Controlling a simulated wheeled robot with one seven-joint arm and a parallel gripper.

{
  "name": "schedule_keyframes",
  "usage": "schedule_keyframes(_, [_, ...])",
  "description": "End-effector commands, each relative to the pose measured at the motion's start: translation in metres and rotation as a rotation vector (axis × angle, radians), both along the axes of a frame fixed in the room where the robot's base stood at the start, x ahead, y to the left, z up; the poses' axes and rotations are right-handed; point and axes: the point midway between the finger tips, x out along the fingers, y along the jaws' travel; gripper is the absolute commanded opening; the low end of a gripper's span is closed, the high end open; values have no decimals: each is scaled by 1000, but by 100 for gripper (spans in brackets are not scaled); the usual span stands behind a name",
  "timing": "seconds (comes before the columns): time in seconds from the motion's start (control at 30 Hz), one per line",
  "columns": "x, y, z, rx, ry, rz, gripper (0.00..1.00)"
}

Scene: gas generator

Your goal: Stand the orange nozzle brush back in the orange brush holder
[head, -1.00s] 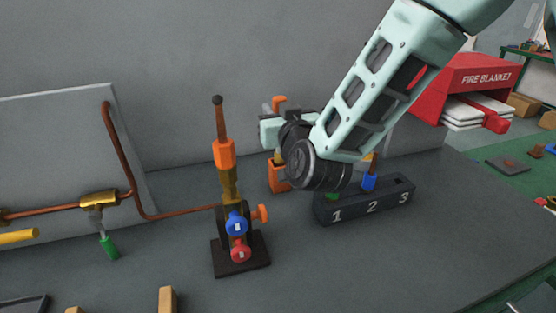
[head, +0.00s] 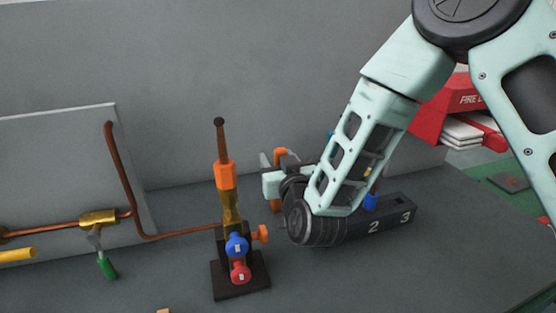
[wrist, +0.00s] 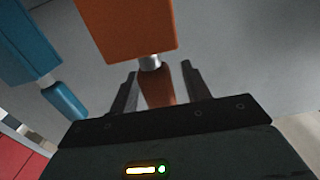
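The orange nozzle brush stands upright, its orange handle (head: 280,153) showing above my gripper in the head view. In the wrist view the handle (wrist: 157,90) is between my fingers, with visible gaps on both sides. The silver ferrule sits at the mouth of the orange brush holder (wrist: 125,25). In the head view only a sliver of the holder (head: 275,205) shows beneath my gripper. My gripper (wrist: 158,75) is open around the handle. The bristles are hidden inside the holder.
A blue brush in a blue holder (wrist: 25,45) stands close beside. The torch stand (head: 240,285) with valves is left of my gripper. A dark numbered block (head: 390,222) is right, partly behind my arm. The grey wall is close behind.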

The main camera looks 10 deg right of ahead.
Motion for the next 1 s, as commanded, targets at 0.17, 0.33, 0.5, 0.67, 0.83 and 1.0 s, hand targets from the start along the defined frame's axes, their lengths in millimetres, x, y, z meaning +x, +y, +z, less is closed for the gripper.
schedule_keyframes(0.17, [0, 0, 0, 0, 0, 0, 47])
schedule_keyframes(0.33, [0, 0, -3, 0, 2, 0, 47])
schedule_keyframes(0.5, [-23, -4, -5, -1, 1, 4, 47])
schedule_keyframes(0.67, [-59, -9, -9, -2, 1, 4, 47])
schedule_keyframes(0.83, [-94, -16, -8, -1, 1, 4, 47])
schedule_keyframes(1.0, [-103, -19, 0, 0, 7, -3, 47])
